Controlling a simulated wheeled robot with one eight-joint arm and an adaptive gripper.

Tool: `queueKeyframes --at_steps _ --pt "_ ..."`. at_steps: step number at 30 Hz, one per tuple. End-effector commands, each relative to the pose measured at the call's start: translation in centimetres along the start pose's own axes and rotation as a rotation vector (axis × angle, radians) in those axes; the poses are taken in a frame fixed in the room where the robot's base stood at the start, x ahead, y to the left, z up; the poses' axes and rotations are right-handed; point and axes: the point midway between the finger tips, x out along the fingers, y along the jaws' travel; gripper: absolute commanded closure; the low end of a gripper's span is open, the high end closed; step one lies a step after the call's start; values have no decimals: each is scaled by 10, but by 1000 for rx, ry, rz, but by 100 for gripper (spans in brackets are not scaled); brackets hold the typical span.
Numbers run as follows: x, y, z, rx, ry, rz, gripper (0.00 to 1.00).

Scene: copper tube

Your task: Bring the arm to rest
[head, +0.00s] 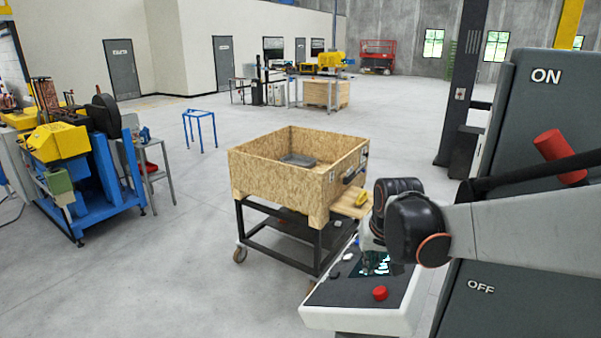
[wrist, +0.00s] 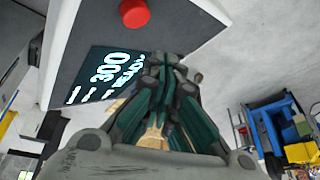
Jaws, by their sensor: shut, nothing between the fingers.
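My arm (head: 500,222) reaches in from the right side of the head view, bent at a black joint. My gripper (wrist: 163,60) shows in the wrist view with its fingers together and nothing between them. It points over the control panel (head: 340,317), in front of the panel's lit display (wrist: 106,75), which shows "300". Whether the fingertips touch the panel, I cannot tell. A red button (head: 380,293) sits on the panel and also shows in the wrist view (wrist: 134,13). In the head view the gripper is mostly hidden behind my arm.
A large grey switch box (head: 545,110) marked ON and OFF, with a red handle (head: 560,157), stands close at right. A wooden crate (head: 270,170) on a black wheeled cart is behind the panel. A blue and yellow machine (head: 75,165) stands left. Floor between is clear.

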Motion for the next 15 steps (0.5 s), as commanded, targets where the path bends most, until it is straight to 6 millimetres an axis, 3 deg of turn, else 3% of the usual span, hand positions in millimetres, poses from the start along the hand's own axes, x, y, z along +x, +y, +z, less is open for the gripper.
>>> queueKeyframes --at_steps 15 --pt "13 25 147 -94 125 -14 100"
